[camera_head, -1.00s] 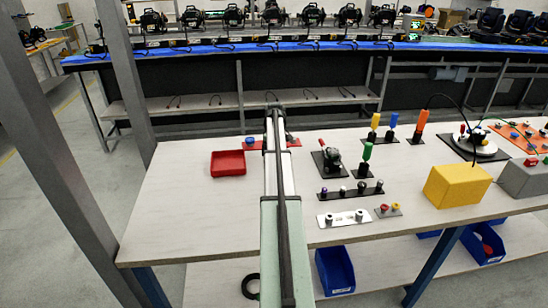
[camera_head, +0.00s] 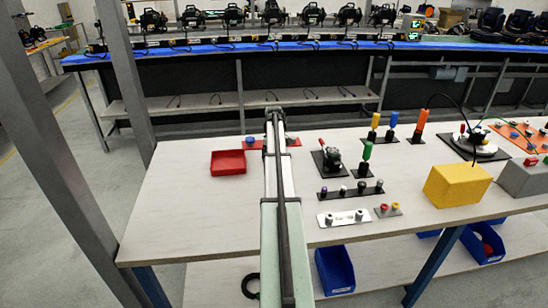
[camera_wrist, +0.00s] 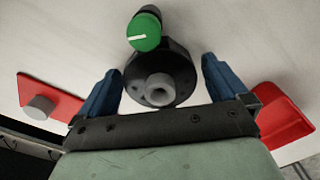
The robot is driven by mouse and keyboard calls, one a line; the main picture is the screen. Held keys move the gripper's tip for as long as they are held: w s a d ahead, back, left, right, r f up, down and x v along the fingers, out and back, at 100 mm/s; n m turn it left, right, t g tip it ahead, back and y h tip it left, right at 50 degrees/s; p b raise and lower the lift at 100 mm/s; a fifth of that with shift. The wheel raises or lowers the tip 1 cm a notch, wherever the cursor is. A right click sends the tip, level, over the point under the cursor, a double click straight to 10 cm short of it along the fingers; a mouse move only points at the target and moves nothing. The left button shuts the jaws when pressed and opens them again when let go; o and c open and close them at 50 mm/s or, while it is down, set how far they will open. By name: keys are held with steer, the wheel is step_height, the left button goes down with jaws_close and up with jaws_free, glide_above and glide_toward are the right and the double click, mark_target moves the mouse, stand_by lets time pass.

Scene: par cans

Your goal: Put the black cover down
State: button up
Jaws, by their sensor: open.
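In the wrist view, my gripper (camera_wrist: 161,66) is open, with one blue finger on each side of a dark round part, which looks like the black cover (camera_wrist: 180,68). A grey round knob (camera_wrist: 159,89) stands at its middle. A gap shows between the cover and each finger. A green knob with a white line (camera_wrist: 144,32) sits just beyond the cover's edge. In the head view my arm hides the cover, and only the top of the gripper (camera_head: 275,113) shows over the table. I cannot tell whether the cover rests on anything.
A red tray (camera_head: 228,162) lies left of my arm. A red plate (camera_wrist: 52,100) with a grey knob is close by. To the right stand a black-based valve part (camera_head: 328,160), coloured handles, a knob strip (camera_head: 350,192) and a yellow block (camera_head: 456,186). The table's front left is clear.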

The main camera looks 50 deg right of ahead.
steer(key=shift+r, duration=0.15)
step_height(320, 180, up, 12)
stand_by(0.5)
